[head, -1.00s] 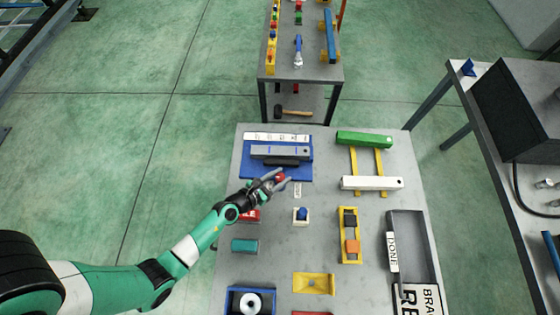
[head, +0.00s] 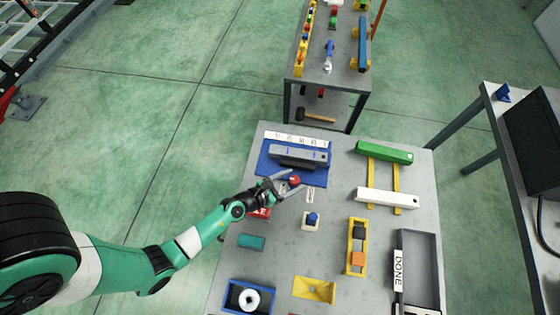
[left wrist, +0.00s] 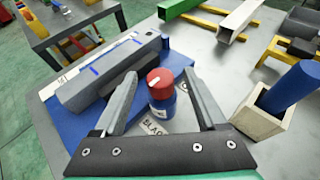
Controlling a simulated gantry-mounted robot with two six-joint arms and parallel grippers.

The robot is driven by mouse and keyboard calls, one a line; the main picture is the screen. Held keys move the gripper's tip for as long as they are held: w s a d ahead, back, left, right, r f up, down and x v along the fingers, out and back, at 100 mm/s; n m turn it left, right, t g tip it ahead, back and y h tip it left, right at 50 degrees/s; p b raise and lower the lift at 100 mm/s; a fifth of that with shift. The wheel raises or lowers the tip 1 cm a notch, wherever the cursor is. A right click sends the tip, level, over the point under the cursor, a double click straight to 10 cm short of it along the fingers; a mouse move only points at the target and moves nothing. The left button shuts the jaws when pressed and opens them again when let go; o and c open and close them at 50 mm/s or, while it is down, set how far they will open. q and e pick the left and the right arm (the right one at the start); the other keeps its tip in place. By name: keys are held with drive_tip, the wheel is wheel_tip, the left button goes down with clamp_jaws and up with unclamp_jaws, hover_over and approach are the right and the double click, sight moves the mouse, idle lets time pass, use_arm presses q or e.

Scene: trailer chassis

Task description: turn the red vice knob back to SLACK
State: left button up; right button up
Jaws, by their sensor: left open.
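The red vice knob (left wrist: 160,82) sits on a blue cylinder on the blue vice base (head: 264,165). A small white mark shows on the knob's top. In the head view the knob (head: 294,181) is at the base's front edge. My left gripper (head: 285,182) is open, its two fingers on either side of the knob. In the left wrist view the fingers (left wrist: 160,88) stand apart from it with gaps. A white label, partly hidden, lies just in front of the knob. A grey bar (head: 298,154) lies in the vice behind it. My right gripper is out of view.
A white block with a blue peg (head: 312,220) stands right of the gripper. Green (head: 384,151) and white (head: 387,198) bars lie across yellow rails at right. A red block sits beside my left wrist. Bare grey table surface lies around these.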

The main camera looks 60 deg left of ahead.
use_arm(q)
drive_tip(key=v, duration=1)
